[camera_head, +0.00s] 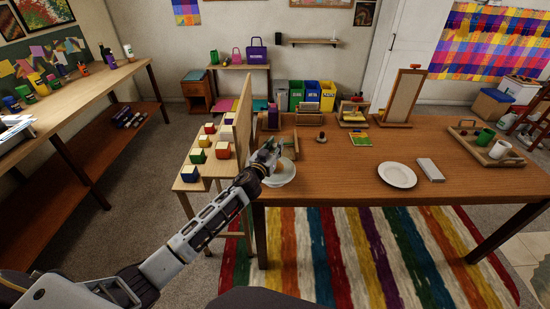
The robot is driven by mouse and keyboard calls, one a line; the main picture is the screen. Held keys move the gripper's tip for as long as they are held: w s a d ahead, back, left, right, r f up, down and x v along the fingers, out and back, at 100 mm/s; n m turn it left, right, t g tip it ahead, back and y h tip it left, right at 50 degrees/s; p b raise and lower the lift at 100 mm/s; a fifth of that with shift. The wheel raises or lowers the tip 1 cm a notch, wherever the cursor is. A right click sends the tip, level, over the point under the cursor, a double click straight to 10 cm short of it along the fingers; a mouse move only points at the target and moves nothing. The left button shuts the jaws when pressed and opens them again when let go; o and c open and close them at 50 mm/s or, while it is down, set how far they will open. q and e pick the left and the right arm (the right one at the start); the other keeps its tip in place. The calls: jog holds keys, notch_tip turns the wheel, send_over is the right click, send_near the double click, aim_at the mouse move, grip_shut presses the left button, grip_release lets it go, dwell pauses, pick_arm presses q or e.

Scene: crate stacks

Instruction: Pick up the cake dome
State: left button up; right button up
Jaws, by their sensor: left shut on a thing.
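My left gripper (270,153) is over the left front edge of the wooden table. It is shut on what looks like the clear cake dome (290,150), which is small and hard to make out behind the fingers. A pale round plate (283,177) lies on the table just below the gripper, partly hidden by my arm. I cannot tell whether the dome touches the plate. My right gripper is not in view.
A white plate (397,175) and a pale box (430,170) lie to the right. A tray with cups (485,144) is farther right. Small colourful boxes (197,156) stand on a side stand at left, by an upright wooden panel (243,120). The table's middle front is clear.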

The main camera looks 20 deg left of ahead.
pick_arm(q)
jog(key=shift+f, duration=0.35)
grip_shut()
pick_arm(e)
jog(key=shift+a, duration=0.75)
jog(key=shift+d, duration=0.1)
pick_arm(q)
jog(key=shift+r, duration=0.45)
notch_tip(320, 180, up, 4)
jog(key=shift+r+p, duration=0.15)
jog(key=shift+p, duration=0.45)
notch_tip(320, 180, up, 4)
jog(key=shift+w+r+p, duration=0.1)
jog(key=shift+p, duration=0.2)
jog(key=shift+r, duration=0.5)
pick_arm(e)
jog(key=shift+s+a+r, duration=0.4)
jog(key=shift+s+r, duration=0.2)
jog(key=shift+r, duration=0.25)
